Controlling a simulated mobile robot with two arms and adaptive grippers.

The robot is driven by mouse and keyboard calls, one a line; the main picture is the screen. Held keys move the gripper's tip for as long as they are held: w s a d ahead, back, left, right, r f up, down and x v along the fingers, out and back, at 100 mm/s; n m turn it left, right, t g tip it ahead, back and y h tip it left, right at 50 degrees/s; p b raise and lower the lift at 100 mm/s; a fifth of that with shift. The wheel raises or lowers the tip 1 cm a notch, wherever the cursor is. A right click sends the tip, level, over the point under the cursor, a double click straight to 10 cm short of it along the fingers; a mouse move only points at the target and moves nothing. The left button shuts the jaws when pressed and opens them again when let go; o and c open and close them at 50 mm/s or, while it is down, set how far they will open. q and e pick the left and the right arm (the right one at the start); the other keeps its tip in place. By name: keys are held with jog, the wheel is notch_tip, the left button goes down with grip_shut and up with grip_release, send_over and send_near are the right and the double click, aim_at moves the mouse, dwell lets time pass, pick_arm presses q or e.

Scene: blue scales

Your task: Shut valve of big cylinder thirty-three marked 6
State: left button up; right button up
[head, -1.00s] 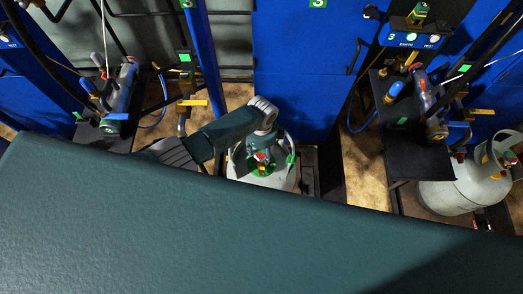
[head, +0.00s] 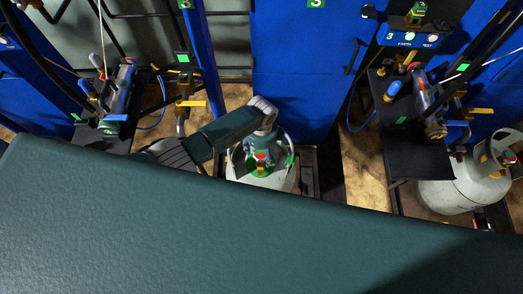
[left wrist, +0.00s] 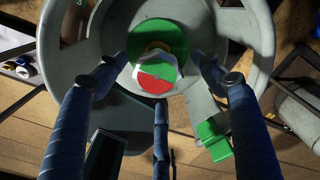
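A big pale grey cylinder (head: 240,172) stands on the floor at the centre of the head view, below my left arm. Its red and green valve knob (left wrist: 157,76) sits over a green disc (left wrist: 172,36) inside the grey collar (left wrist: 263,38). My left gripper (head: 262,148) is over the cylinder's top, pointing down. In the left wrist view its dark blue fingers (left wrist: 158,74) are spread, one on each side of the knob and a third below it. They look apart from the knob. No number 6 is readable. My right gripper is not in view.
Another grey cylinder (head: 448,196) stands at the right. Black stands with hoses and valves are at left (head: 100,138) and right (head: 412,158). Blue panels (head: 295,90) stand close behind the middle cylinder. A green tag (left wrist: 213,140) is near the right finger.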

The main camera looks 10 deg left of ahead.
aim_at(262, 154)
pick_arm(q)
jog(key=shift+a+r, duration=0.1)
notch_tip(262, 154, up, 12)
dwell(0.5)
jog(key=shift+s, duration=0.1)
dwell(0.4)
